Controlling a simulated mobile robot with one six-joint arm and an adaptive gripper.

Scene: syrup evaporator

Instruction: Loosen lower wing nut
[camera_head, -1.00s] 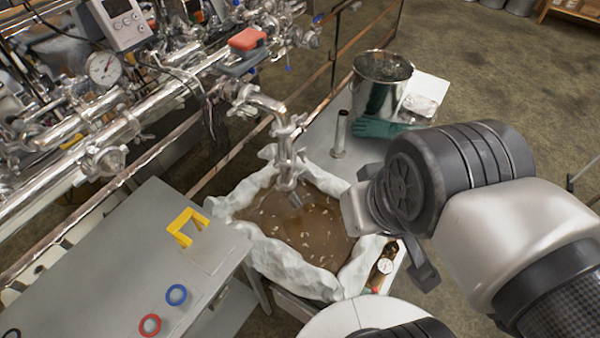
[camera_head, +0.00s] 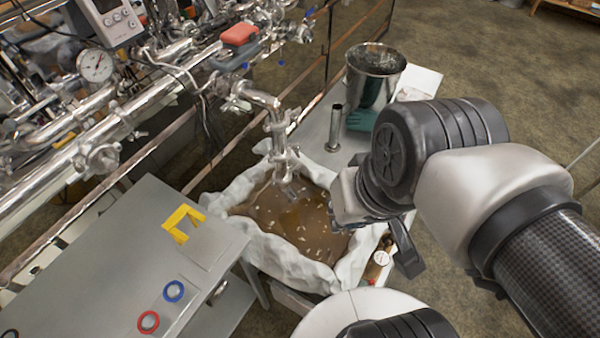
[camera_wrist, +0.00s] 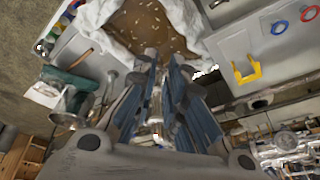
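A shiny steel pipe outlet bends down over the filter-lined tub (camera_head: 250,235), with clamps along its vertical part. The lower clamp (camera_head: 284,158) sits just above the brown liquid; its wing nut is too small to make out clearly. My gripper is mostly hidden behind my wrist in the head view, to the right of the outlet. In the wrist view my gripper (camera_wrist: 163,62) has its two blue-grey fingers apart, with a gap between them. Shiny metal pipework (camera_wrist: 156,108) shows through that gap; I cannot tell whether anything touches the fingers.
A steel bucket (camera_head: 375,70), teal glove (camera_head: 361,120) and upright metal cylinder (camera_head: 335,128) stand behind the tub. A grey table (camera_head: 120,260) at left holds a yellow bracket (camera_head: 182,223) and two rings.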

